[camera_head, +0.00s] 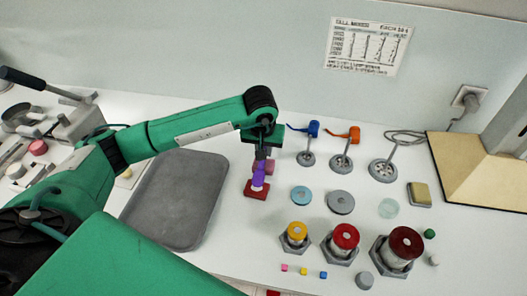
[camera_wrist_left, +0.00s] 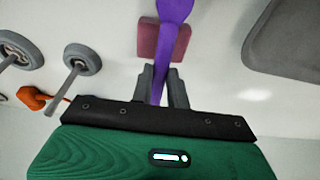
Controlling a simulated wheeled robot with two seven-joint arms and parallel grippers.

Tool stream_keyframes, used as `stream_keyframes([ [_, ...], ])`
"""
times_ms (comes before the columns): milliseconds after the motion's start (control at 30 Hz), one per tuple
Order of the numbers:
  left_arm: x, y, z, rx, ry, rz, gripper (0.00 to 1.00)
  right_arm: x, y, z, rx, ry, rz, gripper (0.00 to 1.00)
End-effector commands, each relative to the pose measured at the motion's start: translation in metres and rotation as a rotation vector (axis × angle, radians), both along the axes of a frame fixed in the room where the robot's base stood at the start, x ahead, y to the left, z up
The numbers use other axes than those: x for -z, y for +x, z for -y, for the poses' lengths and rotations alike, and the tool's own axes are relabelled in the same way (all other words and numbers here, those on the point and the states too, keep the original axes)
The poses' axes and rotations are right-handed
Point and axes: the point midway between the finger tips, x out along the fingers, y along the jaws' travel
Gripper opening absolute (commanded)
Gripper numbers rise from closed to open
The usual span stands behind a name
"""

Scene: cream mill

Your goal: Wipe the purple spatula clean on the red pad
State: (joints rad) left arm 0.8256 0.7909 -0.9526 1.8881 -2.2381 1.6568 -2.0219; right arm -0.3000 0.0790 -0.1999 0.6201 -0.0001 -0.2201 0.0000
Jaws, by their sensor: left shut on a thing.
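My left gripper (camera_head: 262,152) is shut on the purple spatula (camera_head: 259,174), which points down toward the red pad (camera_head: 250,193). The spatula's lower end, with a pale patch near it, is at the pad in the head view; I cannot tell if it touches. In the left wrist view, the fingers of my left gripper (camera_wrist_left: 161,86) grip the narrow purple handle, and the wider end of the spatula (camera_wrist_left: 173,10) passes over a dull red pad (camera_wrist_left: 148,40). A pinkish block (camera_head: 268,167) shows just behind the spatula in the head view. My right gripper is not in view.
A grey tray (camera_head: 175,200) lies left of the pad. Blue (camera_head: 312,129) and orange (camera_head: 354,133) handled tools stand at the back right. Several discs, capped cylinders and small cubes lie to the right. A little bare white table surrounds the pad.

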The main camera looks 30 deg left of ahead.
Motion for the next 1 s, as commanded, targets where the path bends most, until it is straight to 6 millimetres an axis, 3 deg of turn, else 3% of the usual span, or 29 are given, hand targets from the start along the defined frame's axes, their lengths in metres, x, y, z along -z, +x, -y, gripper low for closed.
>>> stream_keyframes([
  [200, 0.001, 0.005, -0.001, 0.000, 0.000, 0.001, 0.00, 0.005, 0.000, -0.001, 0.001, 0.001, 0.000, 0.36],
  [600, -0.001, -0.010, 0.003, 0.001, -0.001, 0.000, 0.00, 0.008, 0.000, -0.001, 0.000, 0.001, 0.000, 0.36],
  [1000, -0.004, -0.010, 0.003, 0.000, 0.000, 0.001, 0.00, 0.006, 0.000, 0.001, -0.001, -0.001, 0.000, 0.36],
])
